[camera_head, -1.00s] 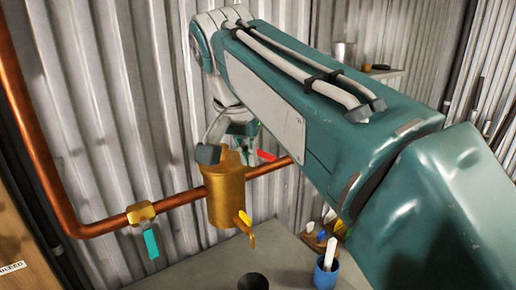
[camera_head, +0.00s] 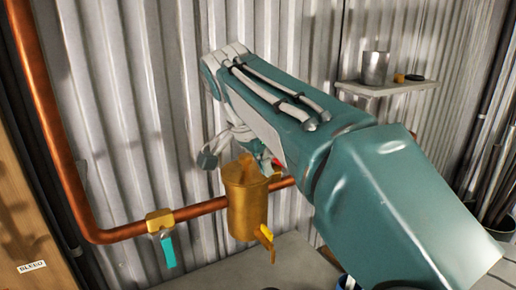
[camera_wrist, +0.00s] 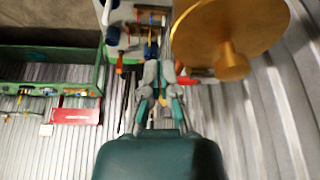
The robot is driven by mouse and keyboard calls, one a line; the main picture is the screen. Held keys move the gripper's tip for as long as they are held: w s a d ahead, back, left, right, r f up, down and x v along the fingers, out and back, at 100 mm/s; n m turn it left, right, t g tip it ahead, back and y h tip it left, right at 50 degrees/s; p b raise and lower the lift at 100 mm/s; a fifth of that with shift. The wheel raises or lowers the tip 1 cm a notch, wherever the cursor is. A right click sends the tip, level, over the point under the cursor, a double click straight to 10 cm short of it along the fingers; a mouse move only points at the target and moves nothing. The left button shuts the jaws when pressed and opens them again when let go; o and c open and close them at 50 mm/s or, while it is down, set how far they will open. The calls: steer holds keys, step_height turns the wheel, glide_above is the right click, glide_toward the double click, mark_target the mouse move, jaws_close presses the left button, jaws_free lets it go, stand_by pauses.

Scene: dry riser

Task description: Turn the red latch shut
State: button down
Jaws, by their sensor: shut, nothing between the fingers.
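The red latch (camera_head: 277,163) shows as a small red piece above the copper pipe, just right of the brass vessel and partly hidden by my arm. In the wrist view a red piece (camera_wrist: 188,80) that looks like it lies close to the right of my gripper (camera_wrist: 158,72). I cannot tell whether they touch. My gripper is shut and holds nothing. In the head view it is mostly hidden behind the brass vessel (camera_head: 246,205) and my arm. The vessel's round brass part (camera_wrist: 230,35) fills the upper right of the wrist view.
A copper pipe (camera_head: 60,140) runs down the left and across, with a teal-handled valve (camera_head: 167,249). A yellow-handled tap (camera_head: 265,236) sits low on the vessel. A shelf (camera_head: 385,88) holds a metal cup. A green tray (camera_wrist: 50,85) shows in the wrist view. Corrugated wall stands behind.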

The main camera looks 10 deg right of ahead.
steer(key=d, duration=0.1)
steer(key=w+d+f, duration=0.1)
steer(key=w+d, duration=0.1)
steer(key=d, duration=0.1)
steer(key=shift+w+d+f, duration=0.1)
steer(key=shift+w+f, duration=0.1)
steer(key=shift+f, duration=0.15)
steer(key=shift+d+n+t, duration=0.3)
steer(key=shift+d+n, duration=0.1)
steer(key=shift+n, duration=0.4)
steer(key=shift+w+d+n+t+y, duration=0.1)
steer(key=shift+d+n+t+y, duration=0.2)
steer(key=shift+n, duration=0.45)
steer(key=shift+w+d+n+t+y, duration=0.1)
steer(key=shift+d+n+y, duration=0.3)
steer(key=shift+n, duration=0.35)
steer(key=w+d+n+y, duration=0.1)
steer(key=n, duration=0.2)
steer(key=w+d+n+y, duration=0.1)
steer(key=n, duration=0.2)
steer(key=w+d+n+y, duration=0.1)
steer(key=w+n, duration=0.1)
steer(key=n, duration=0.1)
steer(key=shift+w+d+n+t, duration=0.1)
steer(key=shift+d+n+t, duration=0.1)
steer(key=shift+n+t, duration=0.2)
steer(key=shift+w, duration=0.15)
